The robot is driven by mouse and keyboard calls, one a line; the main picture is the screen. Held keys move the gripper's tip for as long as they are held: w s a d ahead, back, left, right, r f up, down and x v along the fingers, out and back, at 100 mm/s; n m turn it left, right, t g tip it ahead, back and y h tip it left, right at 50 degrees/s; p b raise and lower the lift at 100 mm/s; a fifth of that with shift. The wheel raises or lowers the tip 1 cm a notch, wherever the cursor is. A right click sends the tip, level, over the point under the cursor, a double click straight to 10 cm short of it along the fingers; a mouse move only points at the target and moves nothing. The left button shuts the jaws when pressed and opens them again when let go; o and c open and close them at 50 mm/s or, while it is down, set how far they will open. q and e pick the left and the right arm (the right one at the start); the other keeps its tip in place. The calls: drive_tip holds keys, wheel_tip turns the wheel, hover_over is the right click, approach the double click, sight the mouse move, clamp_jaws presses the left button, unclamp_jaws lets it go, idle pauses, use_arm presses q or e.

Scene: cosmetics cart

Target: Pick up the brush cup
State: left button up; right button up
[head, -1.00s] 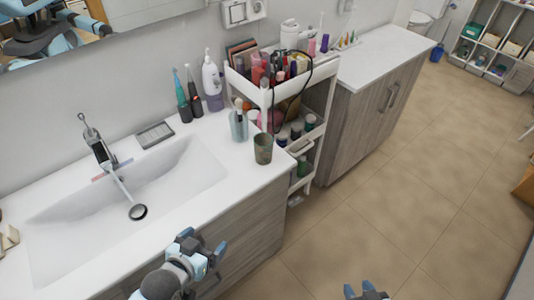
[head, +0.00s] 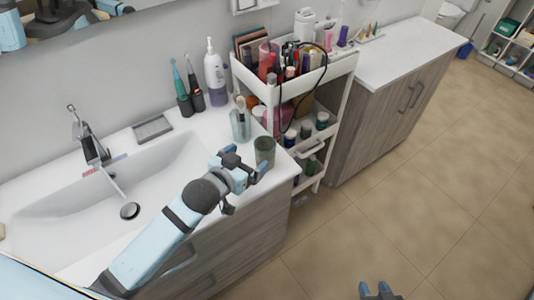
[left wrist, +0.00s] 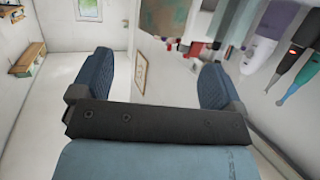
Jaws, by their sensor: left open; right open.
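The brush cup (head: 240,125) is a clear bluish cup with brushes standing in it, upright on the counter near its right end. A dark green-brown tumbler (head: 264,152) stands just in front and to the right of it. My left gripper (head: 245,163) is open and empty, at the counter's front edge close to the tumbler, nearer the camera than the brush cup. In the left wrist view, the picture is upside down and the tumbler (left wrist: 163,18) shows beyond the spread fingers (left wrist: 158,82). My right gripper (head: 378,290) is open at the bottom edge, over the floor.
A pump bottle (head: 215,75) and two electric toothbrushes (head: 188,92) stand behind the brush cup. A white cart (head: 318,125) full of cosmetics stands right of the counter. The sink (head: 130,185) lies to the left. Open floor lies at the right.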

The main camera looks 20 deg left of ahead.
sight(270, 140)
use_arm(q)
drive_tip(key=x, duration=0.5)
drive_tip(key=shift+p, duration=0.3)
drive_tip(key=x, duration=0.4)
drive_tip(key=shift+w+f+p, duration=0.15)
drive_tip(key=shift+w+p, duration=0.05)
drive_tip(key=shift+p, duration=0.15)
drive_tip(key=c, duration=1.2)
drive_tip(key=shift+c, duration=0.3)
